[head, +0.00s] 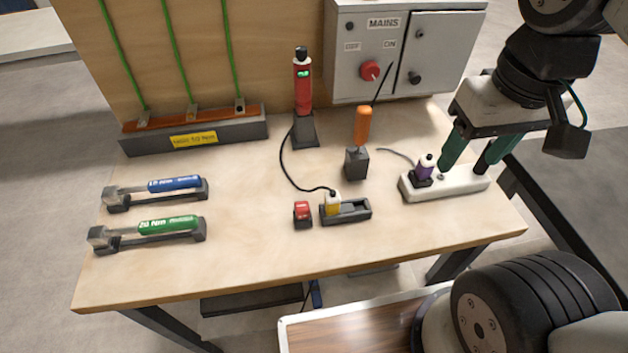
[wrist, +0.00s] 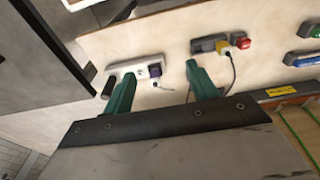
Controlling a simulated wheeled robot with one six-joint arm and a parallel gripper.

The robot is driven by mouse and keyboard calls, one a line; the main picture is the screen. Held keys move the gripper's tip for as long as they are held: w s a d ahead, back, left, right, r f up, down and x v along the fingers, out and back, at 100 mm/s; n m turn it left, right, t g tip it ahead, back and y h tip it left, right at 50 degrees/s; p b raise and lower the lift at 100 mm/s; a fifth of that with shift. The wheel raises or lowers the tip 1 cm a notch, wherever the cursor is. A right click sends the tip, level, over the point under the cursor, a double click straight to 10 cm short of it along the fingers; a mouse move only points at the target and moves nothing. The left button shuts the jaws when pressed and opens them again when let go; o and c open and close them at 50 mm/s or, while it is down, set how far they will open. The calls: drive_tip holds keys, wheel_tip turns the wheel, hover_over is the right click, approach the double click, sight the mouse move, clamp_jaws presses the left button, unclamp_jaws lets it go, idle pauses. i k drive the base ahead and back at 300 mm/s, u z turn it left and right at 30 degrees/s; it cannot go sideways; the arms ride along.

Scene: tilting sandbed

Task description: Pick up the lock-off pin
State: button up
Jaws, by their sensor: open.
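No part is labelled as the lock-off pin, and I cannot tell for sure which it is. Small candidates are the purple-and-black piece (head: 425,168) with a grey lead on the white strip (head: 409,190), the yellow piece (head: 333,202) with a black cord in a dark tray (head: 356,212), and the red block (head: 302,213) beside that tray. The purple piece also shows in the wrist view (wrist: 154,71). My gripper (head: 466,167) is open, its green fingers apart over the strip's right part. In the wrist view, the fingers (wrist: 160,70) appear either side of the purple piece; contact is unclear.
A grey MAINS box (head: 420,62) with a red knob stands behind. An orange-handled tool (head: 363,128) and a red tool (head: 303,85) stand upright in holders. Blue (head: 175,184) and green (head: 168,225) wrenches lie left. The bench's front strip (head: 250,264) is clear.

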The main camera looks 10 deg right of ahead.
sight(301, 208)
drive_tip(key=k, duration=1)
drive_tip(key=u, duration=1.55)
drive_tip(key=i, duration=0.85)
drive_tip(key=z, duration=2.1)
